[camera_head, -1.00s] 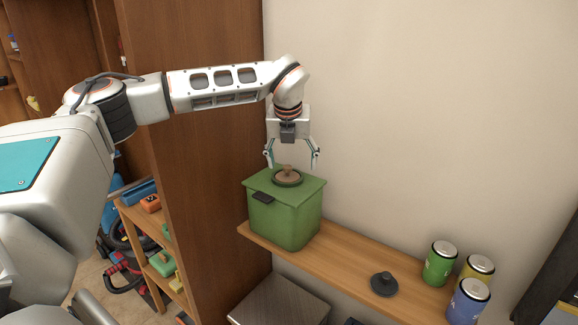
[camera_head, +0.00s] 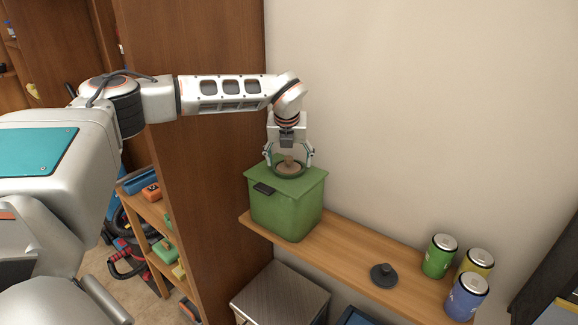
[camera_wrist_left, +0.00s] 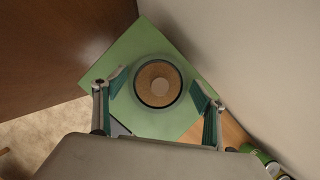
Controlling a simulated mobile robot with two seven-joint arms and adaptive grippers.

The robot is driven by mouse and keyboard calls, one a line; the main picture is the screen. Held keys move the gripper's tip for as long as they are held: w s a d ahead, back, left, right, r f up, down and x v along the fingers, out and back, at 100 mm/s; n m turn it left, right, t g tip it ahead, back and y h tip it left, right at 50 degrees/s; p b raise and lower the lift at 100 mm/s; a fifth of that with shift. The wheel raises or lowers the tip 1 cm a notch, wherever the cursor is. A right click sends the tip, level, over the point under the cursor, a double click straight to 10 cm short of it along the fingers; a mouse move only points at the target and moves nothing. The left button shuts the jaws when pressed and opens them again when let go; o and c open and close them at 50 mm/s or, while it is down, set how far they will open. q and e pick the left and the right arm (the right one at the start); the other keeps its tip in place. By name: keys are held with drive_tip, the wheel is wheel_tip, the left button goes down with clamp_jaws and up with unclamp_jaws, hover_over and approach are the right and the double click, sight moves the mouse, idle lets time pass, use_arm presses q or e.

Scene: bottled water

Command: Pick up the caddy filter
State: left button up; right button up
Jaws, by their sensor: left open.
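In the left wrist view the filter (camera_wrist_left: 158,84) lies ahead of the fingertips, near the middle of the green lid (camera_wrist_left: 185,125). My right gripper is not in view.
The caddy stands on a wooden wall shelf (camera_head: 335,250). A dark knobbed disc (camera_head: 384,275) and green, yellow and blue cans (camera_head: 440,256) are to its right. A tall wooden panel (camera_head: 200,130) is close on the left, the wall behind. A metal-topped box (camera_head: 280,295) is below.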

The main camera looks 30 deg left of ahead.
use_arm(q)
drive_tip(key=shift+s, duration=0.1)
drive_tip(key=c, duration=1.3)
drive_tip(key=shift+f, duration=0.15)
drive_tip(key=c, duration=0.5)
drive_tip(key=shift+c, duration=0.2)
